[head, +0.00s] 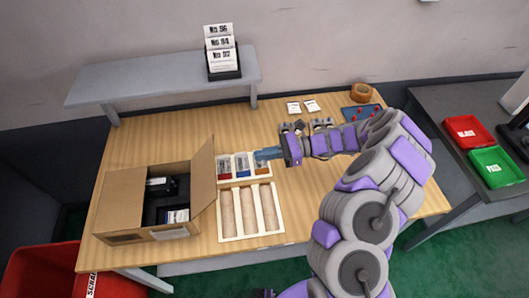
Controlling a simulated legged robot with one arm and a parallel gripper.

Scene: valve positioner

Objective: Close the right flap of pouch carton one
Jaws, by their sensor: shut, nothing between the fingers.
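The brown cardboard carton (160,234) stands on the left front of the wooden table. Its top is open, with black inner packing and a few dark and white items inside. Its right flap (203,177) stands up, leaning slightly outward to the right. My gripper (262,154) is shut and empty. It is right of the right flap, apart from it, over the small compartment tray (244,179).
A wooden tray with long rounded slots (250,211) lies right of the carton. A grey shelf (165,77) with number cards (222,52) spans the back. A tape roll (361,92) and blue mat lie at back right. Red (467,133) and green (497,166) bins stand on the right bench.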

